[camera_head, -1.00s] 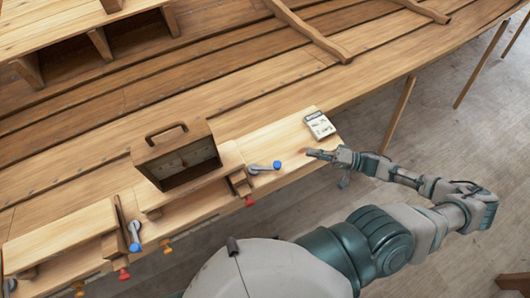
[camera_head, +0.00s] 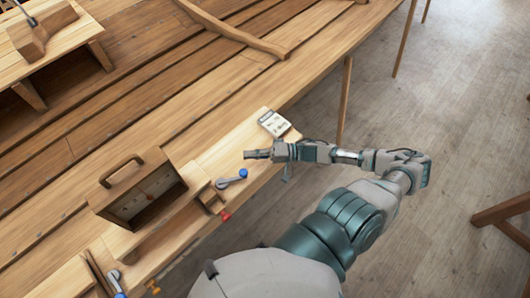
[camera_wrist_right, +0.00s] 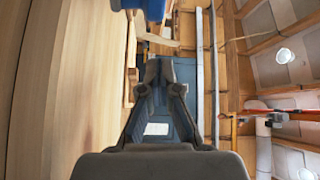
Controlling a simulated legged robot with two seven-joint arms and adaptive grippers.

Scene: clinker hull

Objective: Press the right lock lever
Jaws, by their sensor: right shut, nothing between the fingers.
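The right lock lever (camera_head: 231,181) is a short grey metal lever with a blue knob, on the wooden ledge to the right of the wooden box. It lies slanted, with its knob end up and right. My right gripper (camera_head: 249,154) is shut and empty, just behind the blue knob in the head view, with a small gap between them in the picture. Its closed fingers (camera_wrist_right: 160,68) also show in the wrist view, where a blue part (camera_wrist_right: 151,9) at the top edge is cut off and hard to identify. My left gripper is out of view.
A wooden box with a handle (camera_head: 138,194) stands left of the lever. A white card or device (camera_head: 274,123) lies behind the gripper. A second blue-ended lever (camera_head: 115,281) is at the lower left. A red knob (camera_head: 225,216) sits below the ledge.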

